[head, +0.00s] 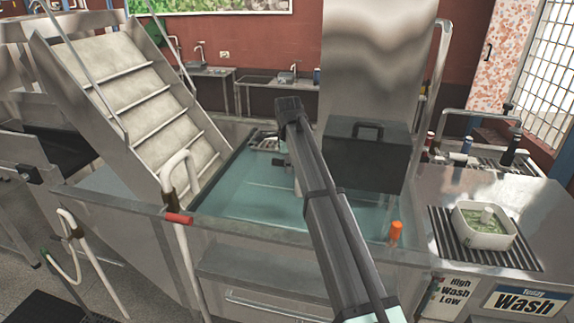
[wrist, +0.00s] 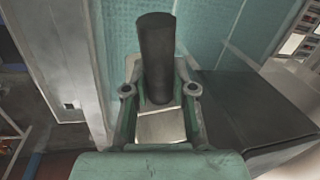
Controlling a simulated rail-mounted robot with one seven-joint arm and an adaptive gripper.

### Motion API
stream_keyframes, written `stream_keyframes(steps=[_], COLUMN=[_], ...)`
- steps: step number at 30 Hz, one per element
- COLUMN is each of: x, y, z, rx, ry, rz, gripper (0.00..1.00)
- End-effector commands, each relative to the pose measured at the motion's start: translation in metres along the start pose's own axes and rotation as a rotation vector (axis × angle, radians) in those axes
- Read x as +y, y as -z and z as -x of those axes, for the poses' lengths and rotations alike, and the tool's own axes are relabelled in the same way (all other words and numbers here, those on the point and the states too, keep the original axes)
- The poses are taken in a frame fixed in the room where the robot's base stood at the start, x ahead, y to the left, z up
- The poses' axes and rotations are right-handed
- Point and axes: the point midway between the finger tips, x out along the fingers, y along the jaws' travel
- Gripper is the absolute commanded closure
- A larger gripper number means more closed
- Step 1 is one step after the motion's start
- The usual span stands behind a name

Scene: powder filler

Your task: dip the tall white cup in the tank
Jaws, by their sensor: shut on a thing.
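In the wrist view my gripper (wrist: 160,92) is shut on a tall cylinder (wrist: 156,48), taken as the tall cup. It looks dark grey there, so I cannot confirm its white colour. Teal surface of the tank (wrist: 205,25) shows behind it. In the head view the tank (head: 245,195) is an open metal basin with teal water. My arm reaches over it and hides most of the gripper and cup. Only a small pale part shows beside the arm, above the water. I cannot tell whether the cup touches the water.
A dark box (head: 367,155) with a handle stands at the tank's right side, close to my gripper; it also shows in the wrist view (wrist: 250,115). Metal stairs (head: 125,95) rise on the left. A white tub (head: 484,226) with green contents sits on the right counter.

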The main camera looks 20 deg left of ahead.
Motion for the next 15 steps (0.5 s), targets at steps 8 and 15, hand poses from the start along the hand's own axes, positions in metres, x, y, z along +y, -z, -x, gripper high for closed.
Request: stream_keyframes(steps=[8,15], x=[-0.006,-0.002], y=[0.002,0.014], z=[-0.002,-0.007], rx=[0.041,-0.023], ry=[0.000,0.005], rz=[-0.220,-0.260], gripper=[1.00,1.00])
